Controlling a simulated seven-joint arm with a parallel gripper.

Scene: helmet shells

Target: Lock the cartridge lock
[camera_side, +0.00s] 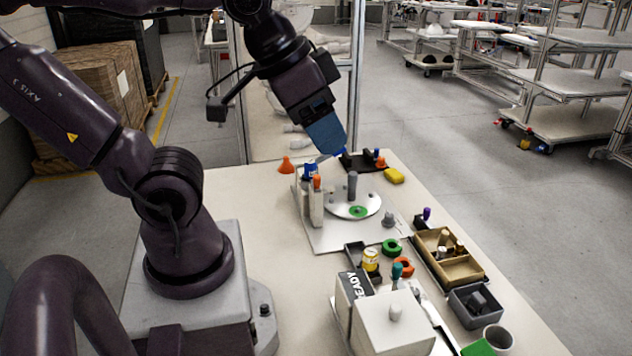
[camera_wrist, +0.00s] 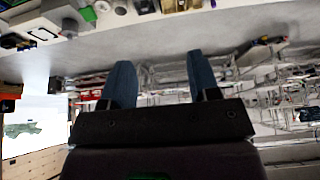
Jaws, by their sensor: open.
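My gripper (camera_side: 330,150) hangs above the back of the fixture in the side view, tilted down to the right. In the wrist view its two blue fingers (camera_wrist: 161,78) stand apart with nothing between them. A white base plate (camera_side: 318,236) carries a round metal disc (camera_side: 340,204) with a grey post (camera_side: 352,186) and a green ring (camera_side: 358,211). At its left are upright pale blocks (camera_side: 317,208) with an orange knob (camera_side: 317,182) and a blue knob (camera_side: 309,170), just below the fingers. I cannot tell which part is the cartridge lock, or whether it is locked.
A wooden tray (camera_side: 452,270), a dark bin (camera_side: 474,307) and a grey cup (camera_side: 494,340) line the right side.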

